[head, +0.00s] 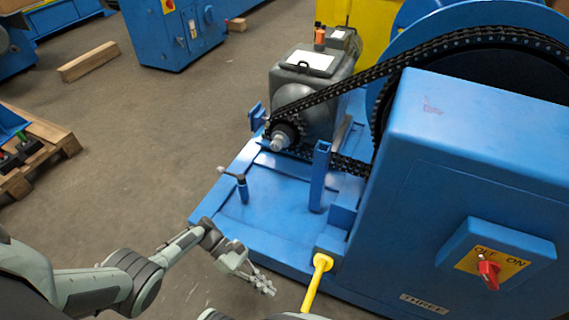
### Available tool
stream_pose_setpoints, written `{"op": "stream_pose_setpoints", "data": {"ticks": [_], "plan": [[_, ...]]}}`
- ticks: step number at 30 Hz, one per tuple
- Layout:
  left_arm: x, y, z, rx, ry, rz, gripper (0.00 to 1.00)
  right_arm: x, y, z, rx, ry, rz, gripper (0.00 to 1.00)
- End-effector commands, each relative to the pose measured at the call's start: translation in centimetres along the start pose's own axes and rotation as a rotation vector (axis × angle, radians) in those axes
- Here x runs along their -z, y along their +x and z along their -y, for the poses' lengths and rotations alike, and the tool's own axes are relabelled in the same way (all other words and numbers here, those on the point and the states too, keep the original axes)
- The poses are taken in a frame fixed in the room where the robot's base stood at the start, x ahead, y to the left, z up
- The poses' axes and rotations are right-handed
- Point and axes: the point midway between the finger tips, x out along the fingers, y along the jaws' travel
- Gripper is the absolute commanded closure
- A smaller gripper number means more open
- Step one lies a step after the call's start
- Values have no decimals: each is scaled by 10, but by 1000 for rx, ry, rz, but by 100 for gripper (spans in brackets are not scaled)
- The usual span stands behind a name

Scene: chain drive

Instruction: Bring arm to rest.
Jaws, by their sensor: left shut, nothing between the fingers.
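My left arm comes in from the lower left. Its gripper (262,283) is shut and empty, in front of the near edge of the blue machine base (270,217) and left of a yellow handle (317,283). Only a small piece of what seems to be my other arm shows at the bottom edge. My right gripper is not in view.
A chain (345,92) runs from a small sprocket (286,134) by the grey motor (312,84) to a large wheel. The blue cabinet (450,180) with a red switch (488,270) fills the right. A wooden pallet (50,135) lies left. Floor between is clear.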

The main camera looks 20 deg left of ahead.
Motion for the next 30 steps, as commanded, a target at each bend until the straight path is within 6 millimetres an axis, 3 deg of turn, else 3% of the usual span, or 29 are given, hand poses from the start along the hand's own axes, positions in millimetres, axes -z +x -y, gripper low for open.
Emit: {"op": "stream_pose_setpoints", "data": {"ticks": [5, 8, 13, 17, 20, 24, 30], "plan": [[2, 1, 2, 3, 12, -11, 100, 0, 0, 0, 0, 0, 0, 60], [16, 8, 11, 23, 101, -81, 100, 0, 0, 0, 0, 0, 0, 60], [62, 18, 39, 117, 503, -379, 100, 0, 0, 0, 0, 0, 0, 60], [84, 5, 53, 227, 909, -666, 100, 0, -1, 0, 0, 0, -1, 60], [79, -17, 58, 323, 1194, -879, 100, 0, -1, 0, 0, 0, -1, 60], [53, -55, 61, 454, 1490, -1134, 100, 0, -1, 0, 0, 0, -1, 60], [20, -89, 63, 569, 1671, -1330, 100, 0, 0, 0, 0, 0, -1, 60]]}}
